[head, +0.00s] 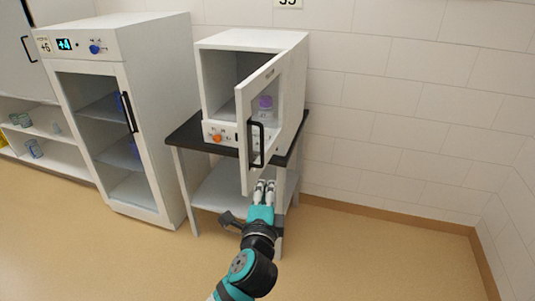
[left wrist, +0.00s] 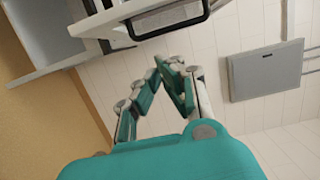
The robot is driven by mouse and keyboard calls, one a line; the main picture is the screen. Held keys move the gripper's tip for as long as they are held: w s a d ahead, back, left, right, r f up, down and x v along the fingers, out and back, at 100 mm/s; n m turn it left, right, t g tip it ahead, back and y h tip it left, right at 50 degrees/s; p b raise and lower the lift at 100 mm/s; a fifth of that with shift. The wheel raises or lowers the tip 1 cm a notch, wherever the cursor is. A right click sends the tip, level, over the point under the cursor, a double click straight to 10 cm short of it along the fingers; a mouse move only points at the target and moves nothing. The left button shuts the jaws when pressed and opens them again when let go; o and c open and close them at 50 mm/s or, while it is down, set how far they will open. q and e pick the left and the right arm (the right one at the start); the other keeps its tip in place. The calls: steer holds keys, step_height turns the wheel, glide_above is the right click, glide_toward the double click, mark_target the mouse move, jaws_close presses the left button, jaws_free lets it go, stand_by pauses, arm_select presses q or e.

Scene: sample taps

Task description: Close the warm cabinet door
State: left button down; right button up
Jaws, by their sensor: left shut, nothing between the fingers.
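The warm cabinet (head: 222,80) is a small white box with an orange knob on its lower front panel. Its door (head: 262,90) stands open, swung out toward me, with a black handle (head: 256,145) on it. A purple-topped item shows through the door's pane. My left gripper (head: 265,186) is shut and empty, just below and right of the door's lower edge. In the left wrist view the shut fingers (left wrist: 172,62) point toward the wall, with the black handle (left wrist: 168,32) beyond them at the top. My right gripper is not in view.
The cabinet stands on a dark-topped table (head: 186,134) with a lower shelf. A tall white fridge (head: 150,100) reading +4, its door shut, stands to the left. A grey wall panel (left wrist: 265,72) shows in the left wrist view. The floor (head: 380,260) to the right is clear.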

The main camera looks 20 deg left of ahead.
mark_target(261, 154)
arm_select(q)
steer(key=w+a+p, duration=0.1)
steer(key=w, duration=0.2)
steer(key=w+a+p, duration=0.1)
steer(key=w+a, duration=0.1)
steer(key=w, duration=0.1)
steer(key=w+a+p, duration=0.1)
steer(key=w, duration=0.2)
steer(key=shift+w+a+r, duration=0.15)
steer(key=shift+a+r, duration=0.15)
steer(key=shift+a, duration=0.05)
steer(key=shift+a+f, duration=0.1)
steer(key=shift+a, duration=0.4)
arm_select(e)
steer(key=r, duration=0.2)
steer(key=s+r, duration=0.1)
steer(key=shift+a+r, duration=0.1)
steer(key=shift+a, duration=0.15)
arm_select(q)
steer(key=shift+a, duration=0.1)
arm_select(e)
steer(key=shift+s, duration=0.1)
